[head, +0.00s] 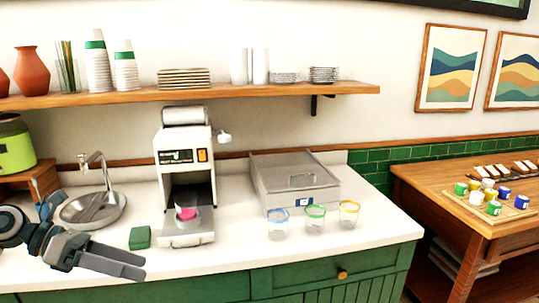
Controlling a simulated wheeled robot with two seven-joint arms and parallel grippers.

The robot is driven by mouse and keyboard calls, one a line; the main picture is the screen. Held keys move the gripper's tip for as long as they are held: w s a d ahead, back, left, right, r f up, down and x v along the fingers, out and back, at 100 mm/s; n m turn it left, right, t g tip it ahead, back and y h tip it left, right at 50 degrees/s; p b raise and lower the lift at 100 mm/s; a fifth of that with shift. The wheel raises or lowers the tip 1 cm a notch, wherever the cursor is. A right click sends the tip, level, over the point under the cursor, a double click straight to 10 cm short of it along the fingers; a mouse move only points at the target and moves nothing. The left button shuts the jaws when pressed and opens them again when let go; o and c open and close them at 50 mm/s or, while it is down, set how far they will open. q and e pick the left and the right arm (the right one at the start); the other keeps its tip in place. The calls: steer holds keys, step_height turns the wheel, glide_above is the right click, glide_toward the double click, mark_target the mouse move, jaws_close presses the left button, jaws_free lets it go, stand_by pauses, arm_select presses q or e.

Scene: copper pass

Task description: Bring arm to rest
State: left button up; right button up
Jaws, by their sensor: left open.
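My left gripper (118,262) comes in from the left, low over the front of the white counter (250,250). Its two grey fingers point right and are apart, with nothing between them. A green sponge-like block (140,238) is on the counter just beyond the fingers, apart from them. My right gripper does not show in the head view.
A white machine (184,160) holds a pink item (187,213) in its bay. Three clear cups with blue (278,224), green (315,218) and yellow (348,215) rims stand before a lidded metal box (293,182). A sink (90,209) is at left. A wooden table (430,187) is at right.

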arm_select(q)
steer(key=w+f+n+t+h, duration=0.3)
steer(key=w+f+n+t, duration=0.5)
steer(key=w+f+n, duration=0.6)
steer(key=s+a+f+n+t+y, duration=0.25)
steer(key=f+n+y, duration=0.4)
steer(key=f, duration=0.85)
steer(key=s+a+f+n+t+y, duration=0.1)
steer(key=s+f+n+y, duration=0.2)
steer(key=f+n, duration=0.85)
steer(key=s+d+f+n+g+y, duration=0.1)
steer(key=s+f+n+g+y, duration=0.15)
steer(key=s+f, duration=1)
steer(key=s+d+f+n+g+y, duration=0.2)
steer(key=s+f+n, duration=0.2)
steer(key=s+f, duration=0.85)
steer(key=s+d+f+n+g, duration=0.2)
steer(key=s+f, duration=0.5)
steer(key=s, duration=0.4)
steer(key=s+d+f+n+g, duration=0.2)
steer(key=s+d+f+g, duration=0.2)
steer(key=s, duration=0.8)
steer(key=shift+d+f, duration=1.15)
steer(key=shift+f, duration=1.05)
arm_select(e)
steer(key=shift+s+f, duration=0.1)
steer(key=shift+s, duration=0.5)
